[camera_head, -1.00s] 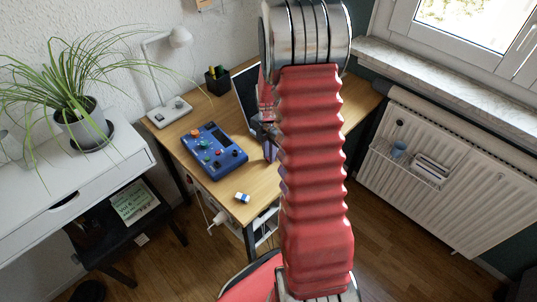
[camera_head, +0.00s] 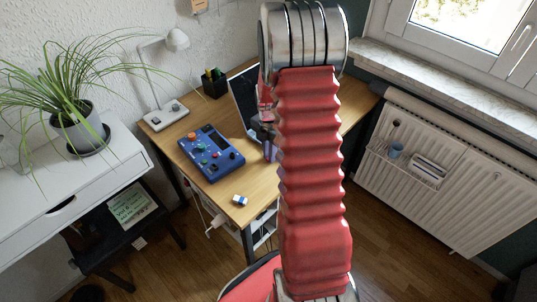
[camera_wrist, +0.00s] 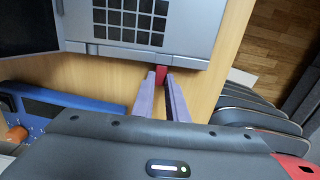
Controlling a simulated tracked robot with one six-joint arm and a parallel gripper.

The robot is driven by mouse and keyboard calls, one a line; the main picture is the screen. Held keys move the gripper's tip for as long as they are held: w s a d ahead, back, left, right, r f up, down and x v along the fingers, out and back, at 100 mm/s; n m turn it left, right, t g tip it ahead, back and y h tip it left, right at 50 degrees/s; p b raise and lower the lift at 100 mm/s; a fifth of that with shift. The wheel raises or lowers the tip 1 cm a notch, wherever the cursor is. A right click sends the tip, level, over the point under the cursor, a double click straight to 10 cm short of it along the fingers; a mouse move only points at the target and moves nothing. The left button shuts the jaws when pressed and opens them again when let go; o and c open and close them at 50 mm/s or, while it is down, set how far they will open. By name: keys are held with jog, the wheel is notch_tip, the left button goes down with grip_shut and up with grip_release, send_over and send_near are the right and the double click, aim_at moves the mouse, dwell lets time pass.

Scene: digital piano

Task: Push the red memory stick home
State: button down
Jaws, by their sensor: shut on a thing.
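The red memory stick (camera_wrist: 161,73) shows in the wrist view between the tips of my gripper (camera_wrist: 160,83), at the front edge of the grey laptop (camera_wrist: 185,50). My two purple-grey fingers are shut on it. The stick's far end meets the laptop's edge; how far it is inside a port I cannot tell. In the head view my gripper (camera_head: 270,151) is partly hidden behind my red arm, and the stick is not visible there. The laptop's dark screen (camera_head: 243,103) stands open to the left of my arm.
A blue control box (camera_head: 211,153) with knobs lies on the wooden desk (camera_head: 190,119), left of my gripper. A small blue-and-white block (camera_head: 240,200) lies near the desk's front corner. A lamp (camera_head: 172,112) and black pen cup (camera_head: 214,84) stand at the back.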

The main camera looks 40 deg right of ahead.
jog(key=c, duration=1.7)
grip_release()
jog(key=shift+o, duration=0.2)
jog(key=shift+r, duration=2.5)
notch_tip(320, 180, up, 14)
jog(key=shift+f, duration=0.15)
